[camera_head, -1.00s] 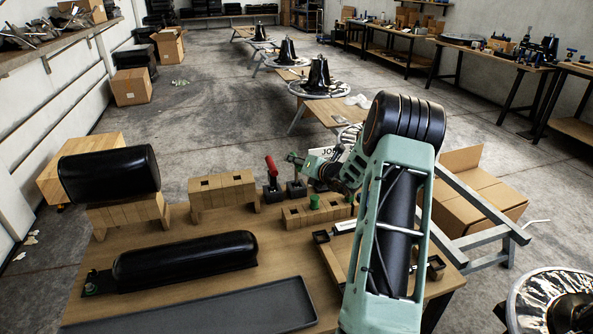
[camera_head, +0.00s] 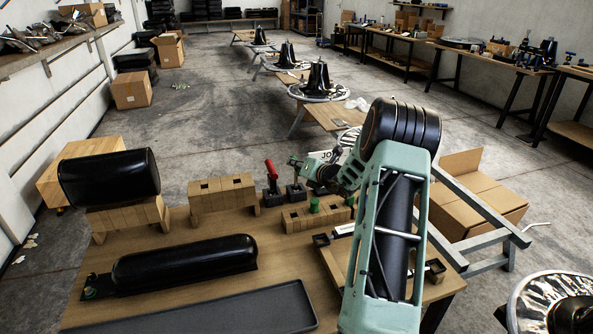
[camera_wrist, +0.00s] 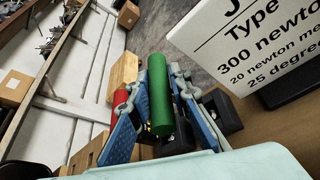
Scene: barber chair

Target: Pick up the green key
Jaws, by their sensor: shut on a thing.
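The green key shows in the wrist view as an upright green cylinder (camera_wrist: 160,108). My gripper (camera_wrist: 161,86), with blue fingers on both sides of it, is shut on the cylinder. In the head view my gripper (camera_head: 298,161) is above a small black block (camera_head: 296,192) on the wooden table. The held key is too small there to make out clearly. I cannot tell whether its lower end still sits in a block. A red-handled key (camera_head: 271,171) stands close by on the left; its red handle (camera_wrist: 119,98) also shows in the wrist view.
Wooden blocks (camera_head: 222,192), one with green pegs (camera_head: 315,206), stand near my gripper. A white sign (camera_wrist: 262,45) is close on the right.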

